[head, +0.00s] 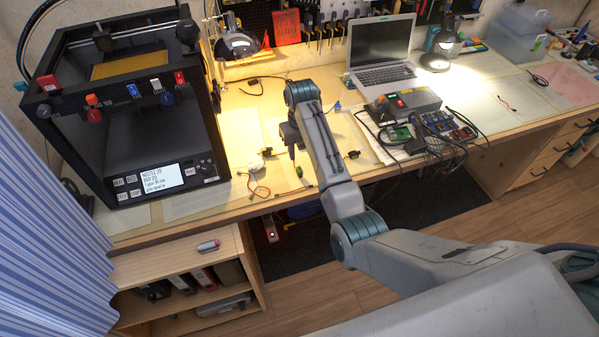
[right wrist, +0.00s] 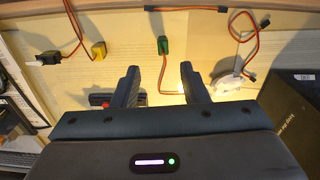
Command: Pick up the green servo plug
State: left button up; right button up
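The green servo plug (right wrist: 162,45) lies on the light tabletop in the right wrist view, with a red lead running from it between my fingers. In the head view the plug (head: 299,172) is a small green spot near the bench's front edge, just below my right gripper. My right gripper (head: 291,146) points down over the bench; in the right wrist view its two dark fingers (right wrist: 160,82) are apart with nothing between them. The plug is beyond the fingertips, roughly in line with the gap. My left gripper is in neither view.
A yellow plug (right wrist: 98,50) and a white round part (right wrist: 228,76) lie either side of the green plug. The 3D printer (head: 130,130) stands left on the bench. The laptop (head: 382,55) and a cable-covered power box (head: 408,103) are to the right.

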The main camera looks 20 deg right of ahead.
aim_at(300, 169)
notch_tip(300, 169, down, 3)
jog(key=shift+f, duration=0.15)
jog(key=f+p, duration=0.1)
jog(key=f, duration=0.1)
jog(key=f+p, duration=0.1)
jog(key=f, duration=0.2)
jog(key=shift+s+a, duration=0.15)
jog(key=shift+a, duration=0.05)
jog(key=shift+f, duration=0.2)
grip_shut()
